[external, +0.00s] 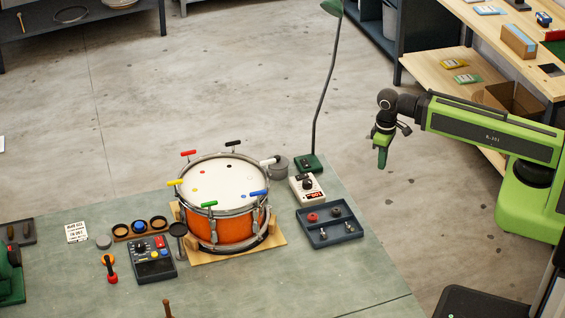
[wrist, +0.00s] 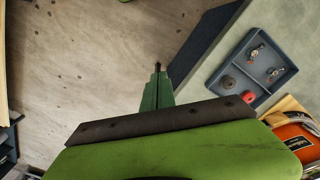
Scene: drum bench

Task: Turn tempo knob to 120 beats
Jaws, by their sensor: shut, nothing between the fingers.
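A small cream box (external: 311,194) with a red lit display and a dark knob (external: 306,183) on top stands on the bench, right of the orange drum (external: 237,229). The digits are too small to read. My gripper (external: 382,164) is shut and empty, pointing down. It hangs right of the bench edge, well away from the knob. In the wrist view my green fingers (wrist: 157,75) are together above the bare floor. The cream box does not show in that view.
A grey-blue tray (external: 329,236) with small parts lies beside the box; it also shows in the wrist view (wrist: 233,94). A lamp base (external: 308,163) with a tall thin stem stands behind the box. A black button panel (external: 153,264) is left of the drum.

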